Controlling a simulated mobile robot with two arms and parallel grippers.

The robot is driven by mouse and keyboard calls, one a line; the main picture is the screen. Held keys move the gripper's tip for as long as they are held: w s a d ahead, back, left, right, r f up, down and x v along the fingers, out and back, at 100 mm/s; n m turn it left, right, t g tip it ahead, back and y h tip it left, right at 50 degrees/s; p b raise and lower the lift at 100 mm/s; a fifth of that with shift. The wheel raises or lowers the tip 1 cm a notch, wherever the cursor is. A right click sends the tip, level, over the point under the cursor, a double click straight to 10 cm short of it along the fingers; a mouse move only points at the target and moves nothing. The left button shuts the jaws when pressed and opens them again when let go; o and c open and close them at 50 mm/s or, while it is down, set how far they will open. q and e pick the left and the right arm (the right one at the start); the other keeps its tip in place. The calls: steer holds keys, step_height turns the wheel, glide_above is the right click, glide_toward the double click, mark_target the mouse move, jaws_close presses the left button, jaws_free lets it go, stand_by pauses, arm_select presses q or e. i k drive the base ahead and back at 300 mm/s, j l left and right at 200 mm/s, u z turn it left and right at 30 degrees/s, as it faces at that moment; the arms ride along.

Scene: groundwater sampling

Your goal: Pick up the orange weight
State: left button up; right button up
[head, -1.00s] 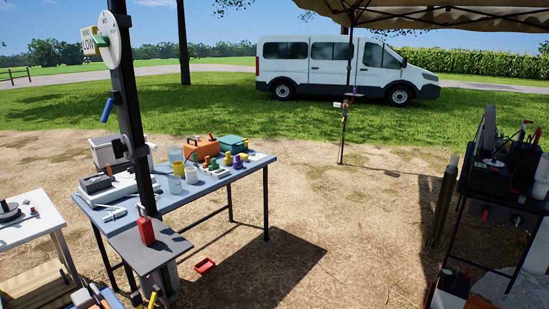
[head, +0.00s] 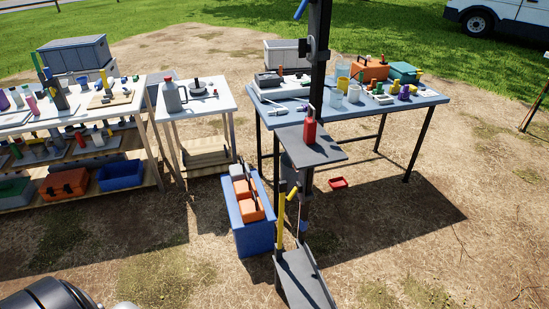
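Orange blocks (head: 251,211) with dark handles sit in a row with a pale block on top of a blue box (head: 254,238) on the ground, left of the black post. I cannot tell for certain which orange thing is the weight. An orange case (head: 371,71) stands at the back of the blue-grey table, and an orange bin (head: 64,183) is on the low shelf at left. Neither of my grippers shows. A dark rounded part at the bottom left edge seems to be mine.
A black post (head: 318,90) carries a small grey shelf (head: 325,155) with a red bottle (head: 310,128). A grey tray (head: 304,280) is at its foot. Crowded tables stand at left and behind. A red dish (head: 338,183) lies on the ground. The foreground dirt at right is clear.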

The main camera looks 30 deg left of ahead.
mark_target(252, 210)
steer(key=u, duration=1.2)
steer(key=i+j+z, duration=0.1)
steer(key=i+j, duration=0.15)
steer(key=i+j+z, duration=0.1)
steer(key=i+j, duration=0.15)
steer(key=j, duration=0.15)
steer(key=i+j+z, duration=0.1)
steer(key=j, duration=0.3)
steer(key=i+j+z, duration=0.1)
steer(key=i+j, duration=0.25)
steer(key=i+j+z, duration=0.1)
steer(key=j, duration=0.3)
steer(key=i+j+z, duration=0.1)
steer(key=i+j, duration=0.15)
steer(key=j, duration=0.2)
